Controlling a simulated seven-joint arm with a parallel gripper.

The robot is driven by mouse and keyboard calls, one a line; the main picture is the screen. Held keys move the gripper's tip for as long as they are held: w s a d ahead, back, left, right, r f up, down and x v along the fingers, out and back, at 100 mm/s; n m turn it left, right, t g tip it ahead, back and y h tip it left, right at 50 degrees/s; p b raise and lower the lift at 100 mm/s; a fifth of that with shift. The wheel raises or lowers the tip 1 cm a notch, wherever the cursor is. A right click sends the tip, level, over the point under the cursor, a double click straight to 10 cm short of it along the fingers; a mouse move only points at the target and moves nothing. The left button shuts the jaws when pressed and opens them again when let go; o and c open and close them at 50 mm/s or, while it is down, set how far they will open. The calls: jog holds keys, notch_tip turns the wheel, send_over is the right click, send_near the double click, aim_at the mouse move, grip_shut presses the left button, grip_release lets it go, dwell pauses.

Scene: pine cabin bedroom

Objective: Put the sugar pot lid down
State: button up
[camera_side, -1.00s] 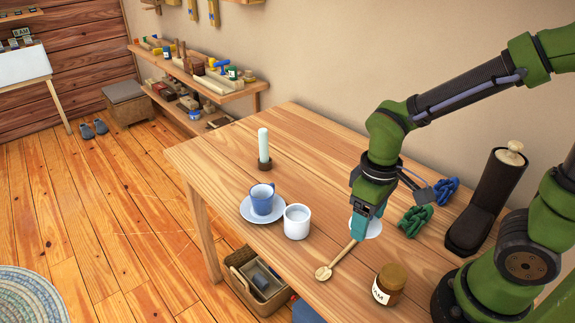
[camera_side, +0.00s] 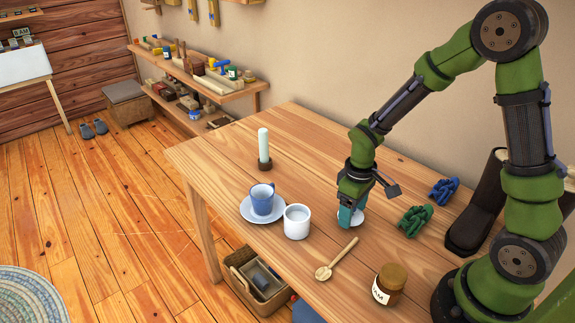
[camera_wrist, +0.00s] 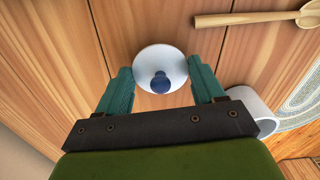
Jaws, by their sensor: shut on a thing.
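The sugar pot lid (camera_wrist: 161,66) is a round white disc with a dark blue knob. In the wrist view it lies between the fingers of my gripper (camera_wrist: 161,80), which is shut on it. In the side view my gripper (camera_side: 347,217) points down over the table, and a white edge of the lid (camera_side: 358,216) shows beside the fingers. The lid is low over the wood; I cannot tell whether it touches. A white cup-shaped vessel (camera_side: 297,223) with an open top stands to its left; I cannot tell whether it is the sugar pot.
A blue cup (camera_side: 262,200) on a saucer (camera_side: 249,213) and a candle (camera_side: 264,147) stand left. Green (camera_side: 415,220) and blue (camera_side: 444,189) chain-like pieces and a dark boot (camera_side: 475,222) are right.

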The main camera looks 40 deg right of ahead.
jog(key=shift+f, duration=0.5)
jog(key=o, duration=1)
jog(key=shift+f, duration=0.15)
notch_tip(320, 180, up, 12)
jog(key=r, duration=0.1)
jog(key=s+a+r+m+t+y, duration=0.2)
jog(key=s+a+r+m+t, duration=0.3)
jog(key=s+r+t, duration=0.2)
notch_tip(320, 180, up, 4)
jog(key=shift+s+a+r+m, duration=0.15)
jog(key=shift+s+m, duration=0.25)
jog(key=shift+s, duration=0.75)
